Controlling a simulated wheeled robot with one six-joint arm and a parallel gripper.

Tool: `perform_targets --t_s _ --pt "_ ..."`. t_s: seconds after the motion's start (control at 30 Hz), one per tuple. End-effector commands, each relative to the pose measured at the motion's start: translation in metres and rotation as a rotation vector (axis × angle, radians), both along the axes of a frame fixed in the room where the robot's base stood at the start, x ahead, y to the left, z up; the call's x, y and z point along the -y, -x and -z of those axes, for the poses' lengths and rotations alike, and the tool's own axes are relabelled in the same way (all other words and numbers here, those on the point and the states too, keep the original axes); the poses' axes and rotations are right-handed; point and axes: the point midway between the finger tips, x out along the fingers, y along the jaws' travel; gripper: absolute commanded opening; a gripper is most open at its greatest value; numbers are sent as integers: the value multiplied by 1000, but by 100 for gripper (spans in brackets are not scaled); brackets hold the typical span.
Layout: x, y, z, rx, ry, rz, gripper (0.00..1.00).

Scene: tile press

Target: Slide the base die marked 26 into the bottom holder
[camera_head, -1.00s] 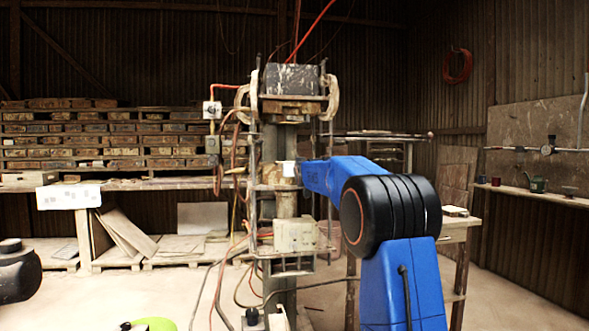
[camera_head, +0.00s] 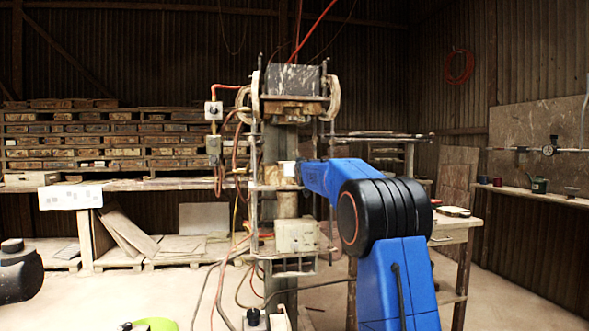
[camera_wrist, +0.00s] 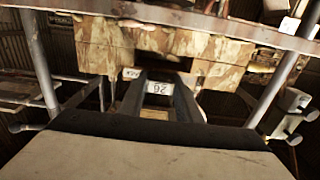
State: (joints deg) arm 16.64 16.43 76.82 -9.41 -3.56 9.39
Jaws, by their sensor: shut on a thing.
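In the wrist view, the dark fingers of my gripper (camera_wrist: 160,95) are shut on the base die, whose white label marked 26 (camera_wrist: 158,87) shows between them. The fingers hide part of the die. In the head view, the end of my arm is inside the press (camera_head: 254,130), between its upright rods, at mid height. A pale wooden block (camera_head: 271,176) shows there, left of my wrist. I cannot make out the bottom holder clearly, nor whether the die touches it.
Press rods stand at the left (camera_wrist: 40,60) and right (camera_wrist: 282,90) in the wrist view, with mottled wooden blocks (camera_wrist: 165,38) ahead. A grey box (camera_head: 296,236) hangs on the press below my arm. Cables hang at its left. A wooden table (camera_head: 452,236) stands behind at the right.

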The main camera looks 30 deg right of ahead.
Motion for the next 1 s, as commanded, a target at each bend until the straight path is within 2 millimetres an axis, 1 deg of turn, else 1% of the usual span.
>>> perform_targets --t_s 0.17,0.7,1.0 --pt "1 -2 -2 3 1 0 0" --pt "6 -21 -3 4 1 0 0" --pt "7 -23 -3 4 1 0 0"
